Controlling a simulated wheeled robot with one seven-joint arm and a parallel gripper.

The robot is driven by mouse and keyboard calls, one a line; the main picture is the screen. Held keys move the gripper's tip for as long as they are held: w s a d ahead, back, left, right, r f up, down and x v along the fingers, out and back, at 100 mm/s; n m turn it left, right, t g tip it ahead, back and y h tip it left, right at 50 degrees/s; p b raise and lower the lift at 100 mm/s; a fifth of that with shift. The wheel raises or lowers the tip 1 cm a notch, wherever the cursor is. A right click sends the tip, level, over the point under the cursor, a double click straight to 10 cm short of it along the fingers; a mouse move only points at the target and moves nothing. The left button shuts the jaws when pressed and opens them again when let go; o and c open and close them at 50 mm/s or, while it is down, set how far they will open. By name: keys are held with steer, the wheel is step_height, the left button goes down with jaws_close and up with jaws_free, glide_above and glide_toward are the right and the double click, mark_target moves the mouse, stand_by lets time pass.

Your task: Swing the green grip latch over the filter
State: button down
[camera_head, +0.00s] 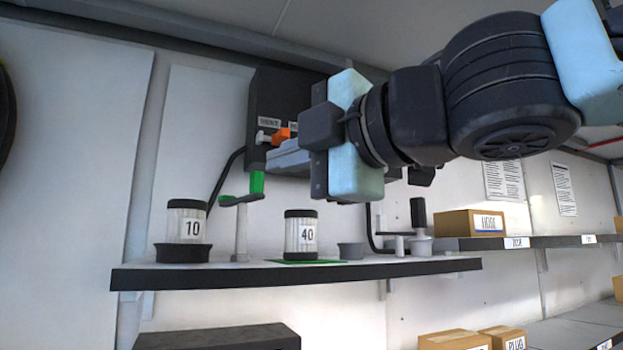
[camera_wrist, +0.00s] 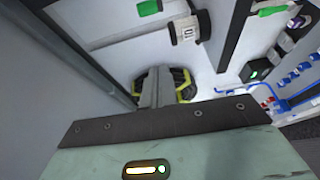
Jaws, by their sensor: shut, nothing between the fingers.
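The latch's green grip (camera_head: 257,183) stands upright on a grey arm, on a post left of centre above the shelf. The latch arm points left, toward the filter marked 10 (camera_head: 187,222), which sits upright in a dark round holder (camera_head: 182,253). A second filter, marked 40 (camera_head: 301,235), stands on a green mat right of the post. My gripper (camera_head: 272,160) is shut and empty, above and slightly right of the green grip, apart from it as far as I can tell. Its fingers (camera_wrist: 157,73) also show in the wrist view, with a labelled filter (camera_wrist: 189,28) beyond them.
A dark box (camera_head: 285,100) with a red-orange part hangs on the wall behind my gripper. A small grey cup (camera_head: 350,251) and a black-handled fitting (camera_head: 418,222) stand farther right on the shelf (camera_head: 300,274). A cardboard box (camera_head: 468,223) sits on the right shelf.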

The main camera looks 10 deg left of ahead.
steer(key=shift+d+r+n, duration=0.2)
steer(key=shift+r+n, duration=0.1)
steer(key=shift+r, duration=0.2)
steer(key=w+a, duration=0.6)
steer(key=w, duration=0.3)
steer(key=shift+w+a, duration=0.35)
steer(key=shift+w+d+n+g+y, duration=0.15)
steer(key=shift+d+n+g+y, duration=0.15)
steer(key=shift+g+y, duration=0.1)
